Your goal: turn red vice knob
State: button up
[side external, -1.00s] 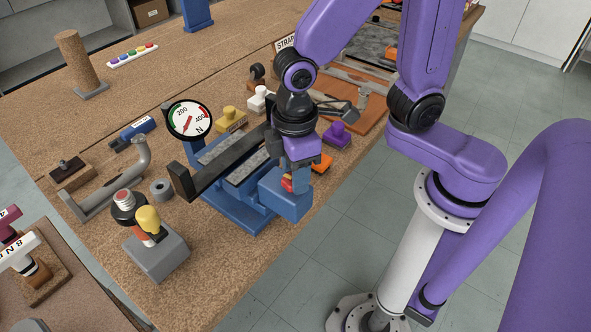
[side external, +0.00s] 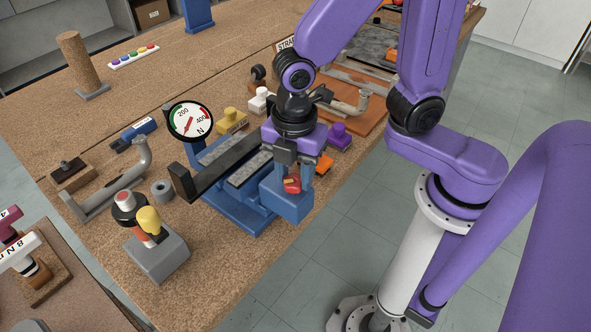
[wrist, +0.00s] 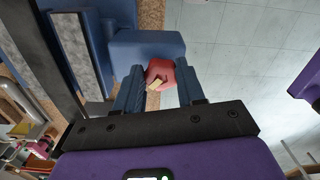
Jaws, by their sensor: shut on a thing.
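The red vice knob (side external: 292,184) is on the near right end of the blue vice (side external: 240,212). It carries a pale yellow mark. My gripper (side external: 290,175) is at the knob and hides part of it in the side view. In the wrist view the knob (wrist: 162,76) sits between my two blue-grey fingers (wrist: 160,90), which are shut on it. The blue end block of the vice (wrist: 148,45) is just beyond the knob. A round gauge marked N (side external: 190,121) stands behind the vice, its red needle toward the lower left.
A grey box with a red-topped and a yellow-topped post (side external: 158,254) stands left of the vice. Purple (side external: 337,136), orange (side external: 322,164) and yellow (side external: 231,120) pieces are close by. The table edge and open floor are to the right.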

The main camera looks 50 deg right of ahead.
aim_at(293, 177)
jog(key=shift+w+r, duration=0.15)
jog(key=shift+w, duration=0.15)
jog(key=o, duration=1)
jog(key=shift+o, duration=0.2)
jog(key=shift+s, duration=0.1)
notch_tip(293, 177, up, 17)
jog(key=shift+r, duration=0.15)
